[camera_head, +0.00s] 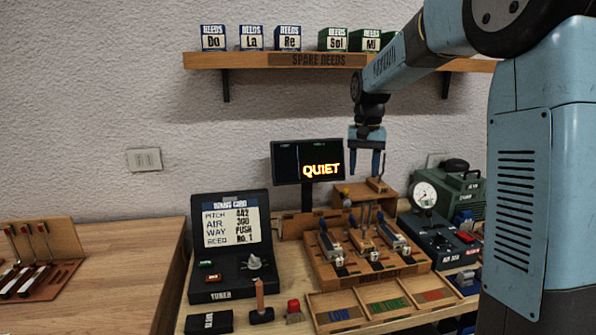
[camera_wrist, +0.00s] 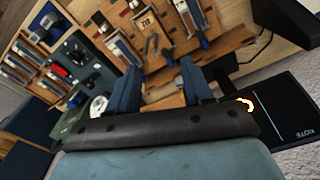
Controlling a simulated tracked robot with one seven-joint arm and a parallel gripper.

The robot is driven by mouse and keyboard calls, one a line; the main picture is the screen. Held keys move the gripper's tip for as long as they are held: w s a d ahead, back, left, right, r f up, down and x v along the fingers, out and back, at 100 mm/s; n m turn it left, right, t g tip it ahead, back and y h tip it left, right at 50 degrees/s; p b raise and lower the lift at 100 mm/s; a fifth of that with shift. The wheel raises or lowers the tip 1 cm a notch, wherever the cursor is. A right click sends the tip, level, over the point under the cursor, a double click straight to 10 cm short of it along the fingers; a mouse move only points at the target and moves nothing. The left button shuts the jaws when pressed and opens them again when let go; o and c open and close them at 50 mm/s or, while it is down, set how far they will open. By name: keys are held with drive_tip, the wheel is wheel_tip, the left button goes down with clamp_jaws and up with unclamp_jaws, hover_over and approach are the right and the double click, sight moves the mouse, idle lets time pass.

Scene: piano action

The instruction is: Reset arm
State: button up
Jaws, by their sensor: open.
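My gripper (camera_head: 367,160) hangs pointing down from my blue arm in the head view, above the back of the workbench. In the wrist view my gripper (camera_wrist: 160,88) shows two blue fingers spread apart, with nothing between them. Below and in front of it is the wooden action stand (camera_head: 327,272) with several blue-and-metal levers. A small wooden block stand (camera_head: 352,194) with an upright pin is just below the fingers in the head view. My arm hides part of the right side of the shelf.
A black monitor (camera_head: 290,163) reading QUIET stands left of my gripper. The spare reeds shelf (camera_head: 240,60) holds several boxes. The tuner with a card (camera_head: 222,290), a gauge (camera_head: 424,196) and a three-part tray (camera_head: 318,308) occupy the bench. The left table (camera_head: 120,285) has clear room.

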drive_tip(key=s+d+n+t, duration=0.1)
drive_tip(key=s+d+t, duration=0.1)
drive_tip(key=s, duration=1.4)
drive_tip(key=s+d+r+n+t, duration=0.1)
drive_tip(key=s+d+t, duration=0.2)
drive_tip(key=s, duration=1.4)
drive_tip(key=shift+d, duration=0.35)
